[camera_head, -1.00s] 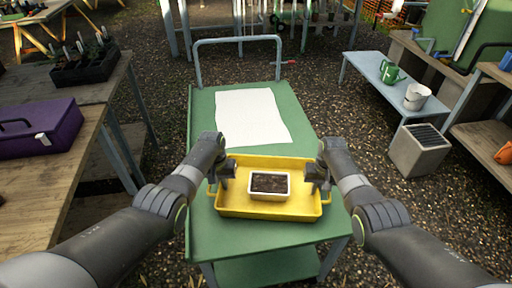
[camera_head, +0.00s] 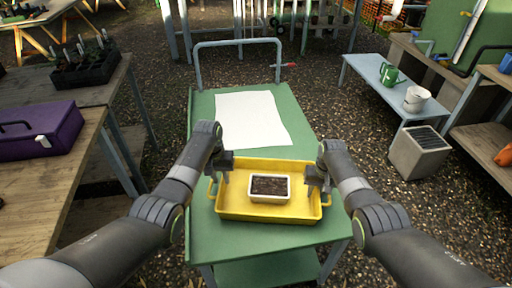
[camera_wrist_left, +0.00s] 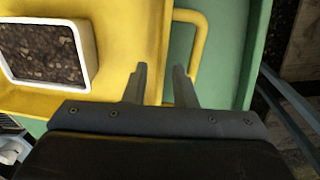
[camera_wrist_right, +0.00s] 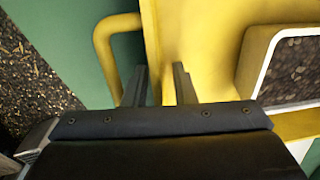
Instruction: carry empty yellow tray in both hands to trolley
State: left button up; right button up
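The yellow tray (camera_head: 240,212) rests on the green top of the trolley (camera_head: 230,235), at its near end. It is not empty: a white pot of dark soil (camera_head: 270,188) stands in it. My left gripper (camera_head: 225,178) is at the tray's left end; in its wrist view the fingers (camera_wrist_left: 160,85) are apart, one each side of the tray's edge near the left handle (camera_wrist_left: 190,50). My right gripper (camera_head: 317,185) is at the right end; its fingers (camera_wrist_right: 160,85) are also apart over the edge, beside the right handle (camera_wrist_right: 105,50). Contact with the edge cannot be told.
A white sheet (camera_head: 252,118) lies on the trolley beyond the tray. A wooden bench with a purple case (camera_head: 45,130) stands left. A blue-grey bench with a green watering can (camera_head: 390,74) and a white bucket (camera_head: 416,98) stands right, near a grey box (camera_head: 418,152).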

jog(key=shift+r, duration=0.15)
pick_arm(q)
notch_tip(320, 180, up, 7)
jog(key=shift+a, duration=0.3)
pick_arm(e)
notch_tip(320, 180, up, 12)
jog(key=d, duration=0.1)
jog(key=shift+f, duration=0.2)
dwell(0.5)
